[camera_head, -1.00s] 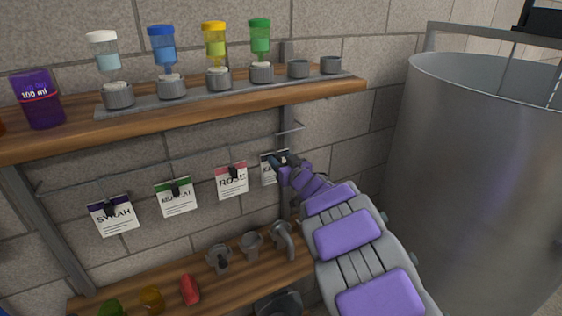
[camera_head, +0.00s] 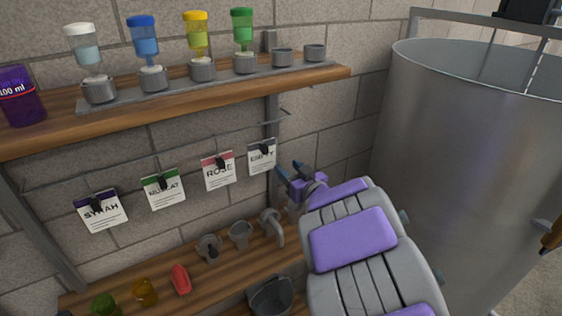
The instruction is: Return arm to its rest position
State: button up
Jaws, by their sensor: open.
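My gripper (camera_head: 287,172) is at the end of my grey and purple arm, in the middle of the head view. Its dark fingers are apart, with nothing seen between them. It is in front of the wall, just right of and a little below the label card marked EMPTY (camera_head: 262,157), apart from it as far as I can tell. My arm reaches in from the lower right and hides part of the lower shelf's right end.
An upper wooden shelf (camera_head: 330,80) holds several capped bottles in grey cups and a purple 100 ml beaker (camera_head: 20,98). Cards hang from a wire below. The lower shelf (camera_head: 215,277) carries taps and small coloured items. A large steel tank (camera_head: 450,170) stands right of my arm.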

jog(key=s+d+f+m+g+h+b, duration=0.1)
jog(key=s+d+f+m+g+h, duration=0.2)
jog(key=s+d+h, duration=0.55)
jog(key=s+d+f+m+g+h+b, duration=0.25)
jog(key=s+d, duration=0.35)
jog(key=d, duration=0.5)
jog(key=s+a+f+g, duration=0.1)
jog(key=s+a+g, duration=0.1)
jog(key=s, duration=0.9)
jog(key=s+a+f+g+y+b, duration=0.1)
jog(key=s+g, duration=0.4)
jog(key=s, duration=0.6)
jog(key=s+a+f+g+y, duration=0.1)
jog(key=s+a+f+g, duration=0.2)
jog(key=s, duration=0.8)
jog(key=shift+s+f+m+g, duration=0.2)
jog(key=shift+s+m+g, duration=0.15)
jog(key=shift+g, duration=0.3)
